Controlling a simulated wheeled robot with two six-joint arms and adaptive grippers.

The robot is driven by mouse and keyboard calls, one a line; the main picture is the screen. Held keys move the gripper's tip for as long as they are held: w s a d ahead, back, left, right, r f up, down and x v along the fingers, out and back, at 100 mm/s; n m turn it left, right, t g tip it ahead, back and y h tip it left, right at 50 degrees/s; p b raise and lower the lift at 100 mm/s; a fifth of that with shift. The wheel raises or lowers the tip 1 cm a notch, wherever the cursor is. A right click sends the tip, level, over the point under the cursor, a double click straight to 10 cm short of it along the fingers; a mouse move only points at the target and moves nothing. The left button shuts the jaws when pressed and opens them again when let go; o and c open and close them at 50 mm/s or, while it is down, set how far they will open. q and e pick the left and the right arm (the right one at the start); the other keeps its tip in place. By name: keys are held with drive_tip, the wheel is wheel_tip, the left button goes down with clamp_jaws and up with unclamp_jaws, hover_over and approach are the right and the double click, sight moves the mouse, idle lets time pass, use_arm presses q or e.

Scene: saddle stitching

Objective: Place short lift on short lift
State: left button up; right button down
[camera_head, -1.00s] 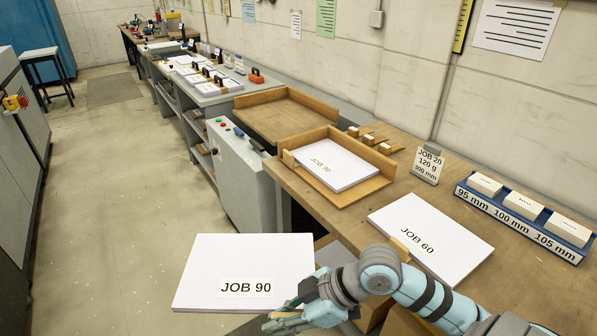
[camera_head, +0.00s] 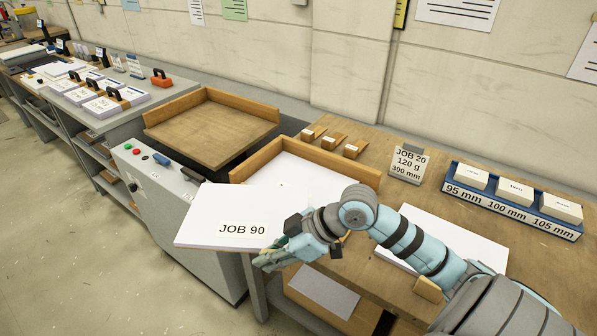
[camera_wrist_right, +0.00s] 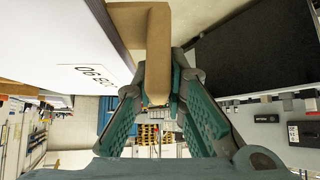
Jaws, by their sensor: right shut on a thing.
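My right gripper (camera_head: 270,258) is shut on a brown tab (camera_wrist_right: 157,60) at the edge of a white paper lift labelled JOB 90 (camera_head: 210,212). The lift is held roughly level, and in the head view it overlaps the front left of a wooden tray (camera_head: 345,168). The right wrist view shows the gripper (camera_wrist_right: 160,100) with its fingers either side of the tab, and the side of the held lift (camera_wrist_right: 50,40). Another white lift (camera_head: 300,174) lies in the tray, its label hidden. The gap between the two lifts cannot be told. My left gripper is not in view.
A white lift (camera_head: 470,240) lies on the bench behind my right arm. An empty wooden tray (camera_head: 205,130) is left of the loaded one. Small tabbed blocks (camera_head: 330,142), a JOB 20 sign (camera_head: 408,163) and a blue rack (camera_head: 510,208) stand towards the back.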

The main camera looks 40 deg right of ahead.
drive_tip(key=w+d+r+m+t+h+p, duration=0.1)
drive_tip(key=w+d+r+m+h, duration=0.15)
drive_tip(key=w+d+r, duration=0.6)
drive_tip(key=w+d+r+m+t+h+p, duration=0.15)
drive_tip(key=w+d+r+m, duration=0.35)
drive_tip(key=r, duration=0.7)
drive_tip(key=shift+n, duration=0.75)
drive_tip(key=f, duration=0.6)
drive_tip(key=f+b, duration=0.1)
drive_tip(key=f, duration=0.6)
drive_tip(key=f+b, duration=0.1)
drive_tip(key=f, duration=0.5)
drive_tip(key=shift+s+d+f, duration=0.1)
drive_tip(key=shift+d+f, duration=0.1)
drive_tip(key=shift+d, duration=0.15)
drive_tip(key=shift+f, duration=0.15)
drive_tip(key=c, duration=1.9)
unclamp_jaws()
drive_tip(key=shift+o, duration=1.3)
drive_tip(key=shift+s, duration=0.1)
